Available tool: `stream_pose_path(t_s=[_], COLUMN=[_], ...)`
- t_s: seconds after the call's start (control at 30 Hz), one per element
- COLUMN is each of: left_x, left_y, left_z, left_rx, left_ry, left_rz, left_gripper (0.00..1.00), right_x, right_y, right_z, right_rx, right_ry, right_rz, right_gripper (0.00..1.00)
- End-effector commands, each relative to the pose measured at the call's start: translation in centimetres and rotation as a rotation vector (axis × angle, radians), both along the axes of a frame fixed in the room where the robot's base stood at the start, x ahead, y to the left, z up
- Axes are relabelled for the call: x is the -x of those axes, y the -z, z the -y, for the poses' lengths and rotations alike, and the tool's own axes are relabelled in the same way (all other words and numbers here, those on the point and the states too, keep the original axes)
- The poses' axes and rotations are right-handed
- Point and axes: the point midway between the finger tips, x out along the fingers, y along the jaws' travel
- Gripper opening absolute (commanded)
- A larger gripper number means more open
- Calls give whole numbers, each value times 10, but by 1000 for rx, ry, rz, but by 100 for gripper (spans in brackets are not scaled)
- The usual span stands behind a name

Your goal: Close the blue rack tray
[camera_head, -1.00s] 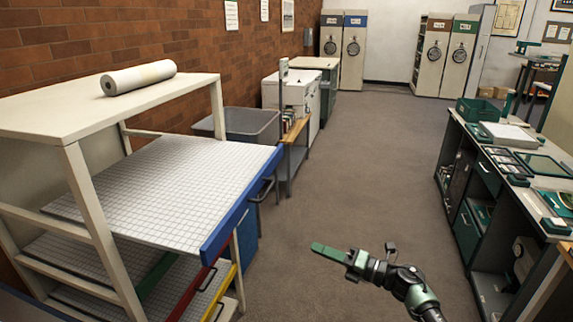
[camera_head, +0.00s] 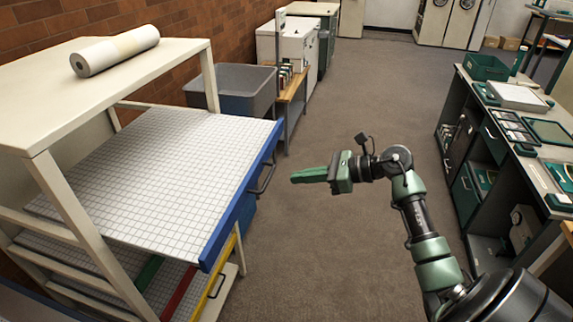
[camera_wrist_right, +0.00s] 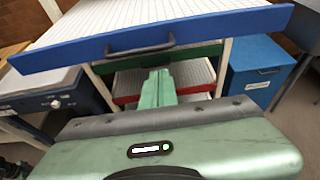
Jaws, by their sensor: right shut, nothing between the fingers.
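The blue rack tray (camera_head: 243,195) is pulled far out of the cream rack (camera_head: 68,205) at the left of the head view. It has a white gridded surface and a blue front with a dark handle (camera_head: 264,174). My right gripper (camera_head: 296,178) is shut and empty, to the right of the blue front and apart from it. In the right wrist view the blue front (camera_wrist_right: 205,28) and its handle (camera_wrist_right: 139,47) show above the shut fingers (camera_wrist_right: 157,75). My left gripper is not in view.
Green (camera_wrist_right: 190,53), red and yellow-fronted trays sit lower in the rack. A paper roll (camera_head: 115,50) lies on the rack top. A grey bin (camera_head: 237,88) stands behind the tray. A workbench (camera_head: 475,90) is at the right. The floor between is clear.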

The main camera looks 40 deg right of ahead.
Motion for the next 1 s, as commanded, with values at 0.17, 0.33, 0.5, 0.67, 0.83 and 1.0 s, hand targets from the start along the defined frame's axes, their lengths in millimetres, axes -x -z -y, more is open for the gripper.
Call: stream_pose_path(t_s=[0.17, 0.33, 0.5, 0.67, 0.83, 1.0], left_x=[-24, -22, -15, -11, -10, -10], left_y=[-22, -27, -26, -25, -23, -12], left_z=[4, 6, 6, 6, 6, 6], left_rx=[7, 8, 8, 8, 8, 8], left_ry=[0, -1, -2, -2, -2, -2], left_rz=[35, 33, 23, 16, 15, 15], left_gripper=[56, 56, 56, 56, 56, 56], right_x=[-21, -30, -32, -32, -34, -51], right_y=[-9, -8, -7, -6, -6, -4], right_z=[-18, -26, -27, -27, -29, -44], right_rx=[-3, -1, 0, 0, 1, 3], right_ry=[0, 0, 0, 0, 0, -2], right_rz=[3, 0, 0, 0, 1, 1], right_gripper=[0, 0, 0, 0, 0, 0])
